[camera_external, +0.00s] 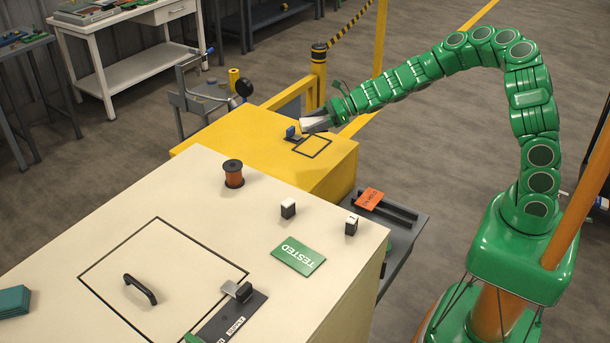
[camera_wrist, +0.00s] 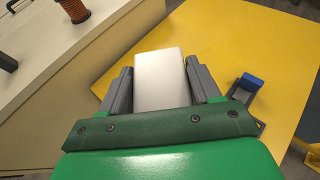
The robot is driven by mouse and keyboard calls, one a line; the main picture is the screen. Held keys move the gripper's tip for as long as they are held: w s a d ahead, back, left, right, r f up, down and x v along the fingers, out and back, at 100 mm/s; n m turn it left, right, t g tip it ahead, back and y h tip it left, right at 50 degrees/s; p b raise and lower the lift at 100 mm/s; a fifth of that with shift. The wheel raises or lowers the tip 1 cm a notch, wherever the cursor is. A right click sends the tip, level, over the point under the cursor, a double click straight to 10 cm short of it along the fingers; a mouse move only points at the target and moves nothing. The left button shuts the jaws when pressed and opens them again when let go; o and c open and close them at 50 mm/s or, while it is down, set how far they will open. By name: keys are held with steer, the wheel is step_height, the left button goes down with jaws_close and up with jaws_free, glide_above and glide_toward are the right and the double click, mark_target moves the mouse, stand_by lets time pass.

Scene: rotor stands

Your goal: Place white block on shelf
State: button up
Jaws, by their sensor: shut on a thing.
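My gripper (camera_external: 316,121) is over the yellow table (camera_external: 240,150), near the black outlined square. In the wrist view my gripper (camera_wrist: 159,67) is shut on a white block (camera_wrist: 161,80), with one grey finger on each side of it. In the external view the block's pale face (camera_external: 311,126) shows at the gripper's tip. Whether it touches the table is unclear. A low grey shelf (camera_external: 408,214) juts out beside the cream bench, with an orange sign on it. I cannot tell if this is the task's shelf.
A small blue-topped fixture (camera_external: 291,131) stands close beside my gripper; it also shows in the wrist view (camera_wrist: 246,88). The cream bench (camera_external: 200,195) holds a copper spool (camera_external: 234,174), two small black-and-white blocks and a green TESTED sign (camera_external: 298,256). A yellow post (camera_external: 319,75) stands behind the table.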

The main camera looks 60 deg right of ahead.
steer(key=w+a+f, duration=0.1)
steer(key=w+f, duration=0.5)
steer(key=w, duration=0.4)
glide_above(277, 152)
steer(key=shift+f, duration=3.5)
steer(key=shift+f, duration=0.15)
steer(key=o, duration=1.1)
